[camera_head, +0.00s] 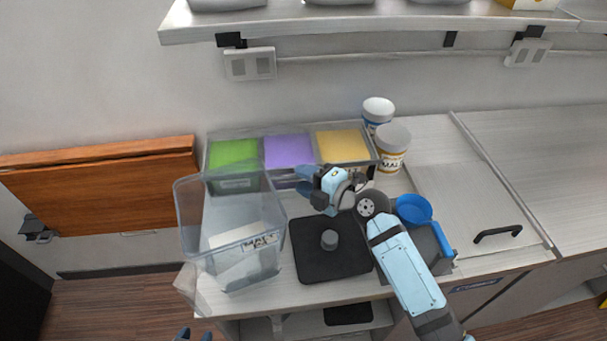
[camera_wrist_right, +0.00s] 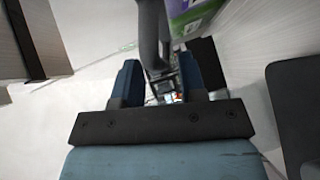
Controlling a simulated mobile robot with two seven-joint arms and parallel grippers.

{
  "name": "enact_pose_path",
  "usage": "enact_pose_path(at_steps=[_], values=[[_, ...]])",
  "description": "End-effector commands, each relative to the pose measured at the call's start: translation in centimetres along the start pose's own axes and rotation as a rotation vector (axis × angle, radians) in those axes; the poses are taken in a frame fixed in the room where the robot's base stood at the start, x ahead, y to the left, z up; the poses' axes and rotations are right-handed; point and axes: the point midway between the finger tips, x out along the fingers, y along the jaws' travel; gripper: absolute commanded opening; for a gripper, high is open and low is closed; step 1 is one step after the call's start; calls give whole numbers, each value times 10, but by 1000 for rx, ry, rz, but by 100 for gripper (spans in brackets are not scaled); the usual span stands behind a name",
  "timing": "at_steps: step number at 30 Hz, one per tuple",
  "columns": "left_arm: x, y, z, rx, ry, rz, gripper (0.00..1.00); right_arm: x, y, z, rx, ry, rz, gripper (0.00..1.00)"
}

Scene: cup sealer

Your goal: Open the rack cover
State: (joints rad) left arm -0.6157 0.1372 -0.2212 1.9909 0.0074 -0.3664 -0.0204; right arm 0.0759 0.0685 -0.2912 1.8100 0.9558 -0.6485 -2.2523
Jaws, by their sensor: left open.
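The rack (camera_head: 222,186) stands against the wall with green, purple and yellow contents in a row. A clear, greyish cover (camera_head: 290,135) seems to lie over them; its exact edges are hard to make out. My right gripper (camera_head: 304,182) is at the rack's front edge, below the purple and yellow sections. In the right wrist view its two dark blue fingers (camera_wrist_right: 158,85) stand apart, with a grey bar (camera_wrist_right: 152,35) between or just beyond them; I cannot tell whether they touch it. My left gripper (camera_head: 195,335) shows only its tips at the bottom edge, spread apart.
A large clear bin (camera_head: 190,225) stands left, in front of the rack. A black mat (camera_head: 310,262) with a grey knob lies in front. Two white tubs (camera_head: 391,150) stand right of the rack. A blue round part (camera_head: 413,209) is beside my right arm. A shelf (camera_head: 350,22) hangs above.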

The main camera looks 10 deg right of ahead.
Motion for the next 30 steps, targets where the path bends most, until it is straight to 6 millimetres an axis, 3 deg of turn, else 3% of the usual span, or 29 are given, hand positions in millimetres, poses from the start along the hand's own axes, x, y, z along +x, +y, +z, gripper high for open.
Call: enact_pose_path(at_steps=[11,15,16,25,30], values=[[-1,2,2,-3,-7,3,43,5,-1,0,0,0,-1,36],[-1,3,3,-4,-9,4,43,5,-1,0,0,0,-1,4],[-1,3,3,-4,-9,4,43,5,-1,0,0,0,-1,0],[0,4,4,-4,-9,5,43,5,2,0,-3,1,-1,0],[3,4,8,-5,-9,6,43,4,14,-1,-9,2,0,0]])
